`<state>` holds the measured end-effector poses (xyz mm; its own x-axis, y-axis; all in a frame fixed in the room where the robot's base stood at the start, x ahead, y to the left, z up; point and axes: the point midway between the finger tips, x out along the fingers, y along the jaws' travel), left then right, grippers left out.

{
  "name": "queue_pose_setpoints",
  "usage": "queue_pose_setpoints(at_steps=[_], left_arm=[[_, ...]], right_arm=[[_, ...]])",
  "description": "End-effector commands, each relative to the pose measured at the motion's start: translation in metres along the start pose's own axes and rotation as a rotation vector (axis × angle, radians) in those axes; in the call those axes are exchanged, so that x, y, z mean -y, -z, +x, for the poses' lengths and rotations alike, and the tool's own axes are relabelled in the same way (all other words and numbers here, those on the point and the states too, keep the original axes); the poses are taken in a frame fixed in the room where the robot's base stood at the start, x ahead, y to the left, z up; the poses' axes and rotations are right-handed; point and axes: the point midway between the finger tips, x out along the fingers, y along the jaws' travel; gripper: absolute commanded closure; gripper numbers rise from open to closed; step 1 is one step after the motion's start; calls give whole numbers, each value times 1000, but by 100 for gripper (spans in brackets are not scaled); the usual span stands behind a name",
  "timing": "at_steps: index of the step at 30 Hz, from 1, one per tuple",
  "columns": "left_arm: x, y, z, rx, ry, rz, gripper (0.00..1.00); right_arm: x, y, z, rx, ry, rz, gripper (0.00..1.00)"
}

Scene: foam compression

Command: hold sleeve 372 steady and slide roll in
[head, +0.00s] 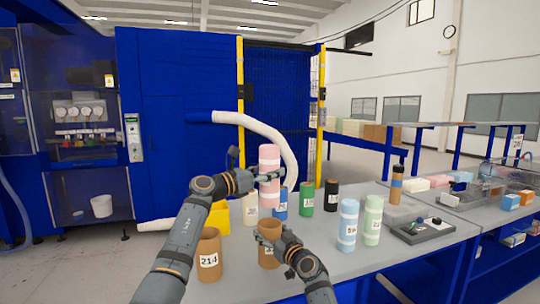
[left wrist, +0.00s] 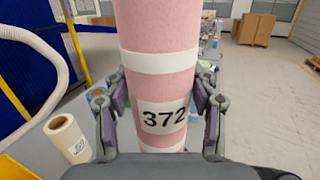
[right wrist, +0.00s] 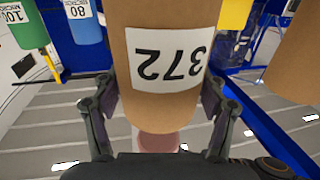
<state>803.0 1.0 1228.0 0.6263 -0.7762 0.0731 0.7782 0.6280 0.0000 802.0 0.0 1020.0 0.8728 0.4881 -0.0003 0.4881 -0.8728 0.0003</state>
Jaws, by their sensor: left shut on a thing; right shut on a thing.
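The pink roll with white bands (head: 269,156) stands upright in my left gripper (head: 267,176), which is shut around it. In the left wrist view the roll (left wrist: 160,90) carries the label 372 between the fingers. The brown cardboard sleeve 372 (head: 267,231) stands upright on the table below the roll, with my right gripper (head: 271,246) shut on it. In the right wrist view the sleeve (right wrist: 170,95) shows its label upside down. The roll's pink end (right wrist: 157,143) shows beyond the sleeve's mouth. I cannot tell whether the two touch.
Brown sleeve 214 (head: 209,250) stands to the left on the grey table (head: 330,262).

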Motion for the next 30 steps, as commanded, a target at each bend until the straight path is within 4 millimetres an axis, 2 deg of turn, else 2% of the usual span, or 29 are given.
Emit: queue_pose_setpoints(at_steps=[8,24,30], left_arm=[[0,4,0,0,0,-1,78],[0,41,-3,-1,0,-1,78],[0,43,-3,0,0,0,78]], right_arm=[[0,-1,0,2,0,0,61],[0,-1,0,1,0,0,61],[0,-1,0,1,0,0,61]])
